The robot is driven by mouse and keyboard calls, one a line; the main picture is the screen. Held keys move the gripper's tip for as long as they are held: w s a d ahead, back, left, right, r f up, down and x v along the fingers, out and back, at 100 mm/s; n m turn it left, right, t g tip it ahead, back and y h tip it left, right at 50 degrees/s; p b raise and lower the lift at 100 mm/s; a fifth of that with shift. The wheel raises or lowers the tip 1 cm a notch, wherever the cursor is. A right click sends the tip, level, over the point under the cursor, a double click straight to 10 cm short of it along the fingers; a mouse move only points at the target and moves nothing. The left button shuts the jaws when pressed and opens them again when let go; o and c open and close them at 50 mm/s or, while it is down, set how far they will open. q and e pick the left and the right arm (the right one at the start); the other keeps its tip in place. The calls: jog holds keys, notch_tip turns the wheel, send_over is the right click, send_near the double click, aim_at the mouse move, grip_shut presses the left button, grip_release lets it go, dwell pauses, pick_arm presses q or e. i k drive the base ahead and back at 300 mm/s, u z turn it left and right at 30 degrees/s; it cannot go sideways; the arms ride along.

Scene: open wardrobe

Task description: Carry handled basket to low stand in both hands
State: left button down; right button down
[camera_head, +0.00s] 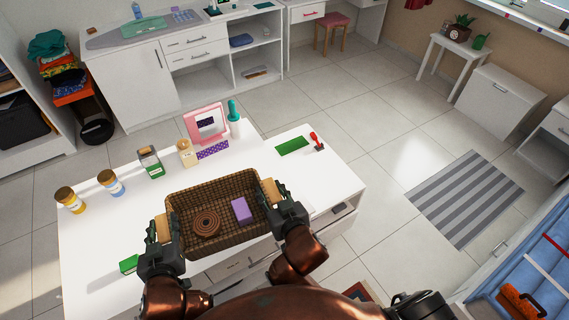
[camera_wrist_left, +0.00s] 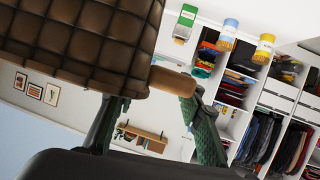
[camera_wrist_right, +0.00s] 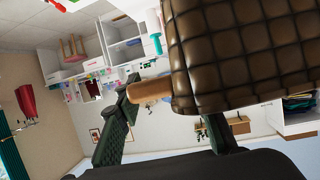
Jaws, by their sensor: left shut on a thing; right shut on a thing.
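The brown woven basket (camera_head: 182,199) is in front of me, over the near edge of the white table. A round coiled brown item (camera_head: 206,223) and a purple block (camera_head: 241,210) lie inside it. My left gripper (camera_head: 160,230) is shut on the basket's left wooden handle (camera_wrist_left: 172,82). My right gripper (camera_head: 277,192) is shut on the right wooden handle (camera_wrist_right: 150,91). The basket looks about level. The head view does not make clear the gap between its bottom and the table. A low white box-like unit (camera_head: 498,98) stands at the far right; I cannot tell whether it is the low stand.
The white table (camera_head: 110,235) holds several jars, a pink-framed mirror (camera_head: 206,122), a green mat (camera_head: 292,146) and a red-handled item (camera_head: 317,141). A white side table (camera_head: 451,45) with plants stands at the back right. Tiled floor with a striped rug (camera_head: 465,198) lies open to the right.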

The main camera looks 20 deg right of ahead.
aim_at(320, 179)
jog(key=z, duration=2.35)
jog(key=i, duration=2.65)
jog(key=u, duration=2.95)
